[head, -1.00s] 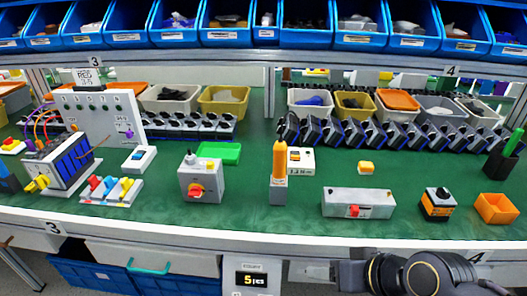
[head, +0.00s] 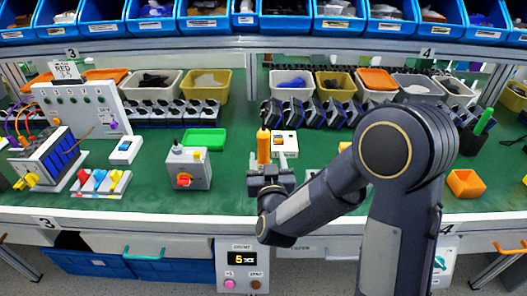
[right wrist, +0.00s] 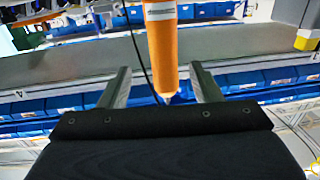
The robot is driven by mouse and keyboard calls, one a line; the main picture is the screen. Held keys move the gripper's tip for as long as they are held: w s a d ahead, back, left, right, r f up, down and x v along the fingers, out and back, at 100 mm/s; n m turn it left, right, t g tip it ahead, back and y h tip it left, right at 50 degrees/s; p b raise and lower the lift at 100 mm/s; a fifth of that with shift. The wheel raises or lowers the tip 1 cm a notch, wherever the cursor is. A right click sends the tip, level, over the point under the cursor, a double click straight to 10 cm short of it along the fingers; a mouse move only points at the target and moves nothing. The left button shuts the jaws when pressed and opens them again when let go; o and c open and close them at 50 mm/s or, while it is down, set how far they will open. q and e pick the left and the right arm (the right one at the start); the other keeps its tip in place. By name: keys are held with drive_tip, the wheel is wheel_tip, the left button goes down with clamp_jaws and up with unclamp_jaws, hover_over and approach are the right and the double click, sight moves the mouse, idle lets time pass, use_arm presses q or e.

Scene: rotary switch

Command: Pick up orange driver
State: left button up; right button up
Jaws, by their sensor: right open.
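The orange driver (head: 263,147) stands upright near the middle of the green bench, its lower part hidden behind my right gripper (head: 270,178). In the right wrist view the driver (right wrist: 163,45) runs down from the top edge into the space between the fingers. My right gripper (right wrist: 161,80) is open there, one finger on each side of the driver with a gap on both sides. My left gripper is in neither view now.
A grey box with a red-yellow rotary switch (head: 187,166) stands left of the driver. A small white device (head: 285,143) is close behind it, and a green tray (head: 204,139) lies back left. An orange bin (head: 465,183) stands at right. My right arm hides the bench's right middle.

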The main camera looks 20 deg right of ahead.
sight(263, 142)
drive_tip(key=w, duration=0.2)
drive_tip(key=w+p, duration=0.1)
drive_tip(key=w, duration=0.2)
drive_tip(key=w+d, duration=0.1)
drive_tip(key=w, duration=0.1)
drive_tip(key=shift+w, duration=0.35)
drive_tip(key=shift+c, duration=0.2)
drive_tip(key=shift+r, duration=0.1)
clamp_jaws()
